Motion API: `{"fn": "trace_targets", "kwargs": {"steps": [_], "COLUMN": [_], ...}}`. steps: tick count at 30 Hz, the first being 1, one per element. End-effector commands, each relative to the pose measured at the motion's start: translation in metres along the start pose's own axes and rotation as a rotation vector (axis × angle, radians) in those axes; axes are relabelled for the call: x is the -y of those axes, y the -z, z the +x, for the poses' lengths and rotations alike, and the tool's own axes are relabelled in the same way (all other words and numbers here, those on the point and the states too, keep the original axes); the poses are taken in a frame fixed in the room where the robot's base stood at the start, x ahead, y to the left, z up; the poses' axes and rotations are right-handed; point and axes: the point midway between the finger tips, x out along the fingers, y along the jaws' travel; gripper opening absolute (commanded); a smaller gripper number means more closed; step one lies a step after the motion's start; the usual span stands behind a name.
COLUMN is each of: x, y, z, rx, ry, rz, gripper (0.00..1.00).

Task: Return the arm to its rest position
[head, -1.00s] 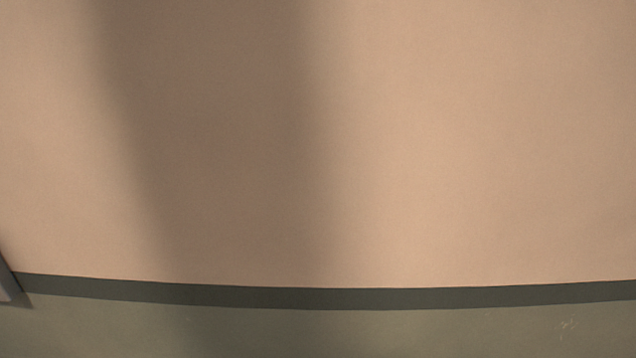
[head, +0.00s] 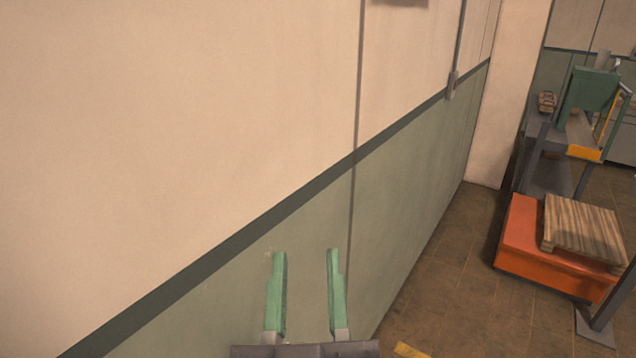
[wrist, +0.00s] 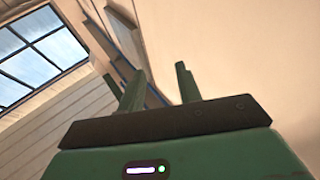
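My gripper (head: 306,255) shows at the bottom middle of the head view, with two green fingers pointing up and a clear gap between them. Nothing is between the fingers. In the wrist view, my gripper (wrist: 158,85) also shows its two green fingers apart and empty, against a pale wall. The rest of my arm is mostly out of sight below the head view.
A cream and green wall (head: 230,120) with a dark stripe fills the left and middle. At right, an orange platform (head: 530,240) bears a wooden pallet (head: 583,228), near a green machine (head: 592,95). Brown floor (head: 440,270) lies between. The wrist view shows a window (wrist: 38,55).

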Motion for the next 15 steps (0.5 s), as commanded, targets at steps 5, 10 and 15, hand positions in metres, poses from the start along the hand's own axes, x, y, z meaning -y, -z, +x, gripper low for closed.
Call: {"fn": "trace_targets", "kwargs": {"steps": [5,10,15], "x": [-0.029,-0.036,-0.043], "y": [0.142,0.216,0.280], "z": [0.005,0.038,0.065], "rx": [-0.227,-0.216,-0.213], "ry": [-0.048,-0.042,-0.039], "rz": [0.103,0.108,0.115], "gripper": [0.34,0.34,0.34]}}
